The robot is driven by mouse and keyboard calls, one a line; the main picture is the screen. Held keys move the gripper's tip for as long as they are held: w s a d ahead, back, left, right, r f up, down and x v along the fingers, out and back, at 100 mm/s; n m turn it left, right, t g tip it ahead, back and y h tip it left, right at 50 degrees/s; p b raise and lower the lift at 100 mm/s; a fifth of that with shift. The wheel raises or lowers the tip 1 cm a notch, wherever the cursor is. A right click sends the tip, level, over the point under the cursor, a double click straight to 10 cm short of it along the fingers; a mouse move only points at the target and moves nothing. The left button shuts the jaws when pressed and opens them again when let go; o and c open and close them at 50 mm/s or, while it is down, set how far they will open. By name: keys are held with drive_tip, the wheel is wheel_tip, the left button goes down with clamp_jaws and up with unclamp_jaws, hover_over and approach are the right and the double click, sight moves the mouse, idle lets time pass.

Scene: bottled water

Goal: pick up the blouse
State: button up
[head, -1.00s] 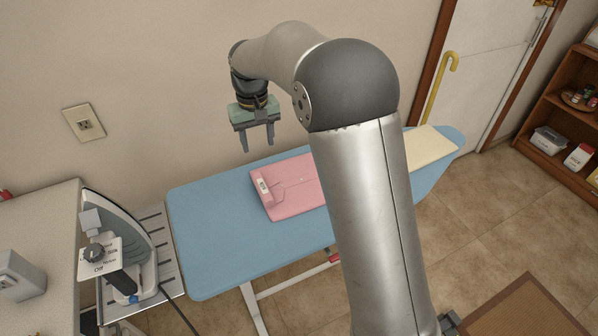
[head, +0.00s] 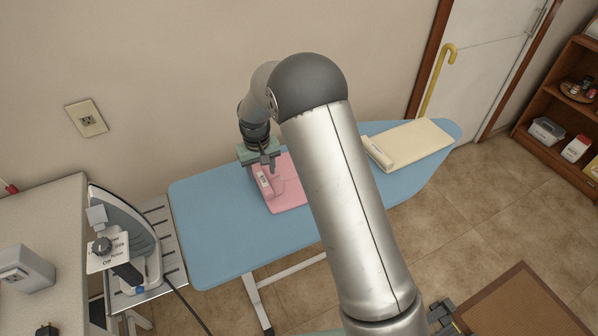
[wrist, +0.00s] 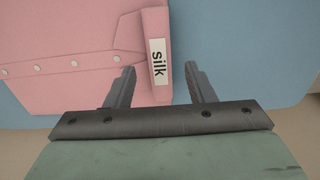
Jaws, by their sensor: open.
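A folded pink blouse (head: 290,198) with a white tag reading "silk" lies on the blue ironing board (head: 215,240). My arm hides its right part in the head view. In the wrist view the blouse (wrist: 85,40) fills the upper left, with its buttons and its raised edge with the tag showing. My gripper (head: 262,168) is over the blouse's left edge in the head view. In the wrist view my open gripper (wrist: 160,84) has one finger on each side of the tagged edge. I cannot tell whether the fingers touch the cloth.
A folded cream garment (head: 415,143) lies on the right part of the board. An iron (head: 125,235) stands on a metal rest at the board's left end, beside a counter (head: 50,210). A wall (head: 190,80) runs close behind the board.

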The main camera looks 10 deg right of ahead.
sight(263, 179)
wheel_tip(263, 179, down, 3)
drive_tip(key=shift+f+p, duration=0.15)
drive_tip(key=shift+p, duration=0.15)
clamp_jaws()
